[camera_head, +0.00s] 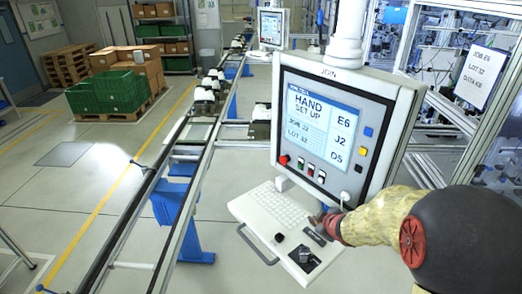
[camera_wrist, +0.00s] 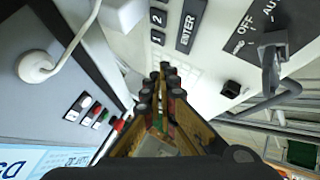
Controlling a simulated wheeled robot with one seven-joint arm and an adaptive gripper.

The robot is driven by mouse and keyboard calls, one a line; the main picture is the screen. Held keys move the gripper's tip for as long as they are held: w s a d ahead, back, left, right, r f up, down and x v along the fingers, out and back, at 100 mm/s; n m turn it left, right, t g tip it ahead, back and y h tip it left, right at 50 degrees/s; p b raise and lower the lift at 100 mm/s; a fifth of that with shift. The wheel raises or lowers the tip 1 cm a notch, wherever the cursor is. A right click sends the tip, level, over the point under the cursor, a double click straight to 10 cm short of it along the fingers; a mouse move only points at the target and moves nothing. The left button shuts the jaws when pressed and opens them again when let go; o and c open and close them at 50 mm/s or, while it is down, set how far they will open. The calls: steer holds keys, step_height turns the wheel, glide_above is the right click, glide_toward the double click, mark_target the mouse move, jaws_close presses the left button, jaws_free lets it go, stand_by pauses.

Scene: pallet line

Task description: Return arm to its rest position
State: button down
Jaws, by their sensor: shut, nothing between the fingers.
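My gripper (camera_head: 325,224) is at the right end of the arm's reach over the white keyboard shelf (camera_head: 262,207), below the control panel's screen housing (camera_head: 345,92). Its fingers are together and empty; they also show in the wrist view (camera_wrist: 165,88), pointing along the keys. The arm comes in from the right, with a yellowish cover and a dark rounded link. I cannot tell whether the fingertips touch the shelf.
A switch marked OFF and AUTO (camera_wrist: 270,60) and a black knob (camera_wrist: 230,88) stand close to my fingers. A cable plug (camera_wrist: 36,66) sticks out of the housing. A conveyor (camera_head: 190,165) runs left of the panel; a metal frame (camera_head: 490,120) stands right.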

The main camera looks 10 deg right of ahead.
steer(key=shift+s+d+f, duration=0.2)
steer(key=s+d+f+m+g, duration=0.1)
steer(key=s, duration=0.1)
steer(key=s+d+f+m+g+h, duration=0.1)
steer(key=s, duration=0.1)
steer(key=s+d+f+m+g+h, duration=0.1)
steer(key=s, duration=0.1)
steer(key=shift+s+d, duration=0.2)
steer(key=shift+d, duration=0.1)
steer(key=s+m+g+b, duration=0.3)
steer(key=s+b, duration=0.1)
steer(key=s, duration=0.4)
steer(key=s+a+f+m+t+y+b, duration=0.1)
steer(key=s+a+f+b, duration=0.1)
steer(key=s+a+b, duration=0.4)
steer(key=s+a+f+m+t+y+b, duration=0.1)
steer(key=s+a+f+b, duration=0.2)
steer(key=a+b, duration=1)
steer(key=s+b, duration=0.3)
steer(key=b, duration=0.2)
steer(key=shift+s+a+f+y, duration=0.25)
steer(key=shift+s+a+y, duration=0.05)
steer(key=shift+s+a, duration=0.05)
